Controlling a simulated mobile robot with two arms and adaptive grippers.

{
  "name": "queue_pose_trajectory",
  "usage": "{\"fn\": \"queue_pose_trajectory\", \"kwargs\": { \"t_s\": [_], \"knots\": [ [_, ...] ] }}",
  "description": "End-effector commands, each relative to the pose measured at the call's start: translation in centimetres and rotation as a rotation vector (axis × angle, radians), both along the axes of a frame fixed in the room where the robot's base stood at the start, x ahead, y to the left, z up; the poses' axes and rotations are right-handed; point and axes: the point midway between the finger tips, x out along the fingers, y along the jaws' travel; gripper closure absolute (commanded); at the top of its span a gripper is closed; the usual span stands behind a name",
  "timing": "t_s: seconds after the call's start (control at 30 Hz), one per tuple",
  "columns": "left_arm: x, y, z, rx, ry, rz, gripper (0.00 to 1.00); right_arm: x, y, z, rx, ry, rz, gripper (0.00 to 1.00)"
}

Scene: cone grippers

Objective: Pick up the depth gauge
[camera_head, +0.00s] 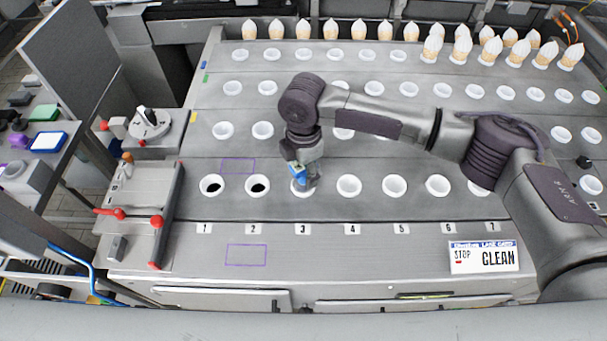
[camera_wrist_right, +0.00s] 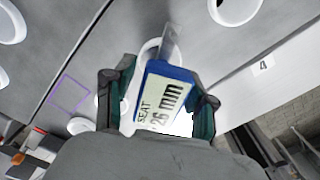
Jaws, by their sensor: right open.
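The depth gauge (camera_wrist_right: 160,100) is a blue block with a white face reading "SEAT 26 mm" and a grey strip at its far end. In the head view a bit of its blue (camera_head: 299,169) shows at position 3, over the white cup (camera_head: 301,192). My right gripper (camera_head: 303,178) is right at it. In the wrist view the two fingers of the right gripper (camera_wrist_right: 160,105) stand apart on either side of the gauge. Whether they touch it, and how deep the gauge sits in the cup, I cannot tell. My left gripper is out of view.
Cups at positions 1 (camera_head: 212,186) and 2 (camera_head: 257,186) are dark inside; several empty white cups fill the rows. Filled cones (camera_head: 462,48) stand at the back. A STOP/CLEAN sign (camera_head: 484,257) is at front right, a red-knobbed fixture (camera_head: 145,215) at left. Two purple outlines are bare.

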Motion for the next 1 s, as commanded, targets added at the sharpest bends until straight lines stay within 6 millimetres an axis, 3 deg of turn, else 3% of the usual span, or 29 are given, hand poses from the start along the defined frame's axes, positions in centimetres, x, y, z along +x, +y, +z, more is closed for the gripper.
{"fn": "queue_pose_trajectory", "kwargs": {
  "t_s": [0.17,0.5,1.0],
  "knots": [
    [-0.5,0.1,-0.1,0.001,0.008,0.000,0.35,0.0,0.0,0.0,0.000,0.000,0.001,0.46],
    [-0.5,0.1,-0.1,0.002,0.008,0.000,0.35,0.0,0.0,0.0,0.000,0.000,0.000,1.00],
    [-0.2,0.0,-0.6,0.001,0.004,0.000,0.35,0.1,0.0,1.1,0.002,-0.003,0.001,1.00]
  ]
}}
